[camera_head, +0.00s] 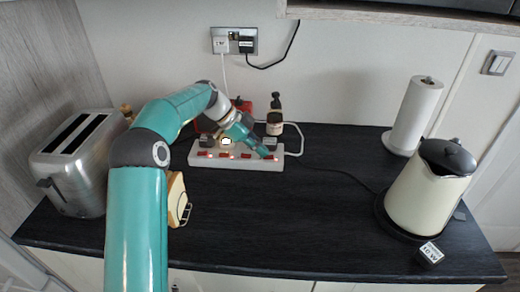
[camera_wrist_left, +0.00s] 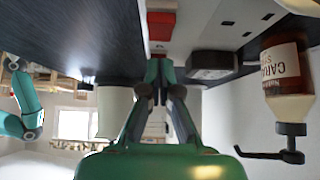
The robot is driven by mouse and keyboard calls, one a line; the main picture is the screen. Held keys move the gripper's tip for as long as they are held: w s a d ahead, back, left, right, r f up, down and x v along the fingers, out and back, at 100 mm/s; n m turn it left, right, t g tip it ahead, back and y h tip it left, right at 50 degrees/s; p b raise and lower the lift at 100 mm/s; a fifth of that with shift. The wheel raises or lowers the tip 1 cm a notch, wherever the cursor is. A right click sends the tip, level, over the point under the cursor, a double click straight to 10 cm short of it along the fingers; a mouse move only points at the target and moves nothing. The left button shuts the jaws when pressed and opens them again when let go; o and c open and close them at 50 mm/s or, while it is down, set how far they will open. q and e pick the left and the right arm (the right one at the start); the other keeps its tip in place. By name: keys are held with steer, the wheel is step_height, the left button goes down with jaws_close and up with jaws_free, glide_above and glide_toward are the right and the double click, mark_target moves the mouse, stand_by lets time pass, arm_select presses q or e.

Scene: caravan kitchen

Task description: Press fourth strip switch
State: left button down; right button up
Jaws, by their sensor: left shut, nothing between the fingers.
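The white power strip (camera_head: 236,163) lies on the dark worktop near the back wall, with a row of red switches along its front. The fourth switch (camera_head: 271,157) is at the strip's right end. My left gripper (camera_head: 265,153) is shut and empty, its tips pointing down at that end, right beside this switch. In the left wrist view the closed fingertips (camera_wrist_left: 159,64) are just below a red switch (camera_wrist_left: 161,26); whether they touch it I cannot tell. The strip also shows there (camera_wrist_left: 205,15). My right gripper is not seen.
A toaster (camera_head: 75,165) stands left and bread (camera_head: 176,199) sits near my left arm. A black plug (camera_wrist_left: 212,65) sits in the strip. The kettle (camera_head: 425,195) and paper roll (camera_head: 415,115) stand right. The middle worktop is clear.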

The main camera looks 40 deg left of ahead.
arm_select(q)
steer(key=shift+d+r, duration=0.1)
steer(key=shift+r, duration=0.05)
steer(key=shift+r+p, duration=0.5)
steer(key=shift+r, duration=0.2)
steer(key=shift+r+p, duration=0.3)
steer(key=r+p, duration=0.3)
steer(key=shift+a+r, duration=0.25)
steer(key=shift+r, duration=0.1)
steer(key=s+a+r, duration=0.4)
steer(key=a+r, duration=0.1)
steer(key=a, duration=0.1)
steer(key=shift+a+r, duration=0.35)
steer(key=shift+a, duration=0.05)
